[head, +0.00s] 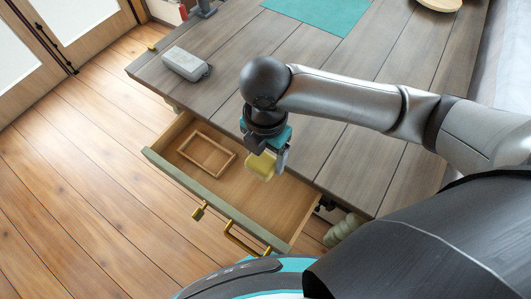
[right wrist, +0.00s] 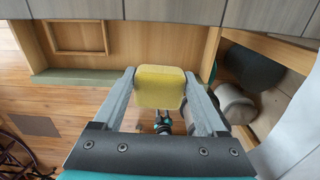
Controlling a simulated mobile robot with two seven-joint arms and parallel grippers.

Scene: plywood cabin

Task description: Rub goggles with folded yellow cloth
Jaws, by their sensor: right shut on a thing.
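The folded yellow cloth (head: 261,166) is a small thick pad between the fingers of my right gripper (head: 265,156). The gripper is shut on it and holds it over the open drawer (head: 247,190), near the table's front edge. In the right wrist view the cloth (right wrist: 159,88) sits between the two grey fingertips, with a finger on each side. I cannot make out any goggles in either view. My left gripper does not show in the head view.
The drawer is pulled out and holds a small wooden frame-like tray (head: 206,155); the rest of its floor looks clear. A grey box (head: 186,64), a teal mat (head: 322,14) and a round wooden dish (head: 438,4) lie on the table (head: 330,140).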

